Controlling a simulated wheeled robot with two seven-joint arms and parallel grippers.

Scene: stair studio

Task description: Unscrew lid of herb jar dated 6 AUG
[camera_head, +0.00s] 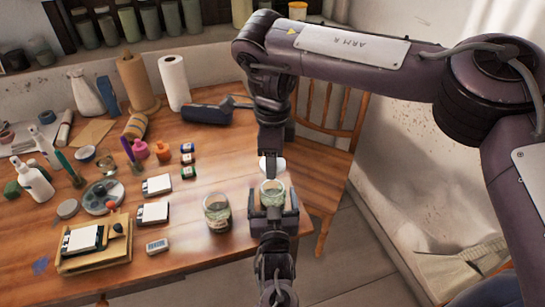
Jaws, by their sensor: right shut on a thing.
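A glass jar (272,187) with pale green contents stands between the fingers of my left gripper (273,205), near the table's right edge. I cannot tell whether those fingers touch it. My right gripper (271,168) points down just above this jar and is shut on a white, round, lid-like piece (280,165). That piece looks apart from the jar, whose top looks open. A second glass jar (217,213) with dark greenish contents stands on the table, left of my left gripper. No date is readable on either jar.
The wooden table (200,255) holds a small grey device (157,246), a palette (103,197), a paper roll (174,83) and small pots on its left. A wooden chair (325,150) stands behind its right edge. More jars line the back shelf.

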